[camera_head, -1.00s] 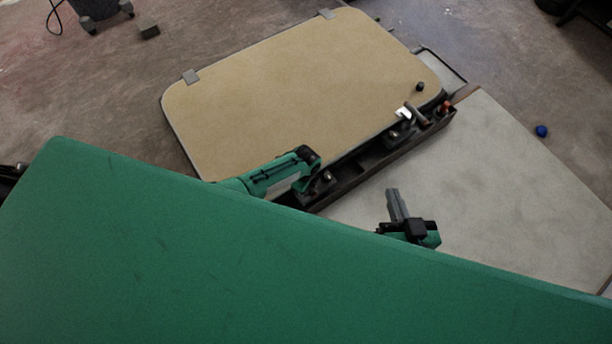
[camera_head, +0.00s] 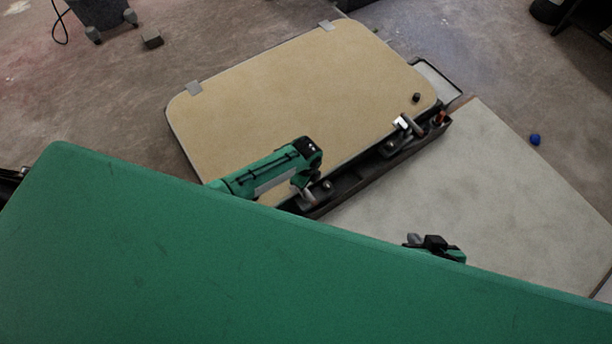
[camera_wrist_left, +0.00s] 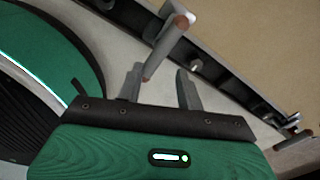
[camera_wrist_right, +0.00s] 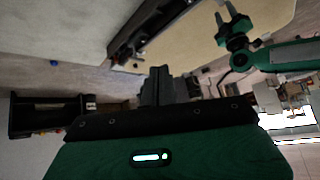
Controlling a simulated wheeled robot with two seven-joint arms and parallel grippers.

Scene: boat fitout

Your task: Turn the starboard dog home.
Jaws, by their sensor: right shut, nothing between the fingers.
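The tan hatch board (camera_head: 300,100) lies along a dark rail (camera_head: 350,182) that carries two dogs. The near dog (camera_head: 325,188) is beside my left gripper (camera_head: 307,188); the far dog (camera_head: 405,128) has a bright metal part. In the left wrist view my left gripper (camera_wrist_left: 160,88) has its fingers apart, and the near dog's brown-tipped handle (camera_wrist_left: 165,48) reaches down toward the gap between them. Contact cannot be told. My right gripper (camera_head: 412,240) is shut and empty above the pale panel, well apart from both dogs; its fingers (camera_wrist_right: 160,85) are together in the right wrist view.
A red-tipped part (camera_head: 439,118) stands at the rail's far end. The pale panel (camera_head: 480,190) right of the rail is clear. A small blue ball (camera_head: 535,139) lies on the floor at right. A large green surface blocks the lower part of the head view.

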